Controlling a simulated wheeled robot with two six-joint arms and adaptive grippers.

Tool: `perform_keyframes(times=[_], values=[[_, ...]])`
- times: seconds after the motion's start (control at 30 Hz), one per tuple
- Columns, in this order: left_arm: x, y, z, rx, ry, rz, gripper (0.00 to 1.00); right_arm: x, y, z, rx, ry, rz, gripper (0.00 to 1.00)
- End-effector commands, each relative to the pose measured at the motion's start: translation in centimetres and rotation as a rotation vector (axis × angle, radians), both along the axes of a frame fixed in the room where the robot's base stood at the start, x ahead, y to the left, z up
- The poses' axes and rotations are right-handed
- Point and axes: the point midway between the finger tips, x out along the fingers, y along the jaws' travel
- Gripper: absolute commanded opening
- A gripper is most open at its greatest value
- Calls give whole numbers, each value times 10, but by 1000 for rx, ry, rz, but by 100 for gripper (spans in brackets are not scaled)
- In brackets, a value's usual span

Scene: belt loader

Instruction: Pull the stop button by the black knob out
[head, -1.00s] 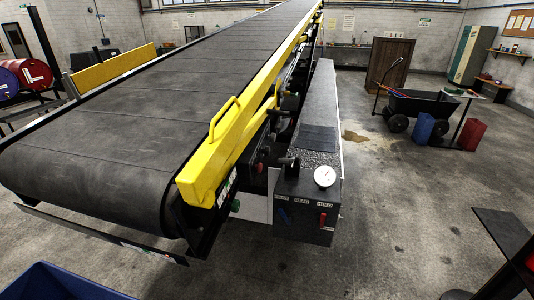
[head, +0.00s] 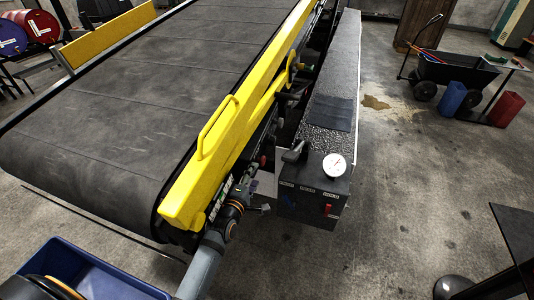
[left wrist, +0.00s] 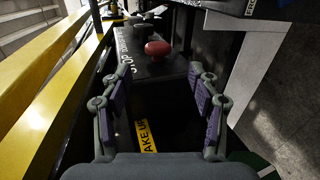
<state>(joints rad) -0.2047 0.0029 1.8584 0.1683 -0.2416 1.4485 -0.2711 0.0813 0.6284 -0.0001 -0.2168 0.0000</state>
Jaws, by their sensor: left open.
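The red mushroom-shaped stop button (left wrist: 157,48) sits on a dark panel (left wrist: 150,68) with white lettering in the left wrist view. A dark knob (left wrist: 145,29) is just behind it, near the top of that view. My left gripper (left wrist: 157,80) is open and empty, its two purple-padded fingers spread on either side of the view's middle. The button appears ahead of the fingertips, between their lines, with no visible contact. In the head view my left gripper (head: 258,207) is beside the conveyor's near right corner. My right gripper is not in view.
The yellow rail (head: 235,115) runs along the conveyor belt (head: 130,90). A control box (head: 315,195) with a gauge (head: 334,165), a black handle (head: 295,152) and a red lever (head: 328,209) stands to the right. A blue bin (head: 95,275) is at bottom left. Open floor lies right of the box.

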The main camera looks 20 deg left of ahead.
Motion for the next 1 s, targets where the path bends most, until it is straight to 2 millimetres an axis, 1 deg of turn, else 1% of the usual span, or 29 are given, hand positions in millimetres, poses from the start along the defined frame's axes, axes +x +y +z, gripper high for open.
perform_keyframes(times=[0.07, 0.17, 0.23, 0.3, 0.37, 0.43, 0.5, 0.6, 0.67, 0.77, 1.0], values=[[1, 0, 0, 0, 0, 0, 61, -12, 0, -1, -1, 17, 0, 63], [8, 0, 0, 0, 0, 0, 61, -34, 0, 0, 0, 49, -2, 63], [20, -1, -1, 0, 0, 0, 61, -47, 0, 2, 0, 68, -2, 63], [34, -2, -3, 0, 0, 0, 61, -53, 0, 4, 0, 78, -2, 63], [48, -2, -5, 1, -1, 0, 61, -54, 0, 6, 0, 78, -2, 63], [63, -3, -9, 0, 1, 0, 61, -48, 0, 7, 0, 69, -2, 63], [76, -3, -11, 2, 0, 0, 61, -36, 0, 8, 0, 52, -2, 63], [91, -4, -16, 0, 1, 0, 61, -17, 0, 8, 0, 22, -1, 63], [97, -4, -17, 2, 1, 0, 61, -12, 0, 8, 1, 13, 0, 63], [102, -4, -17, 2, 0, 0, 61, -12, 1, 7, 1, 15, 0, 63], [103, -4, -18, 2, 1, 0, 61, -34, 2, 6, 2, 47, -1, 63]])
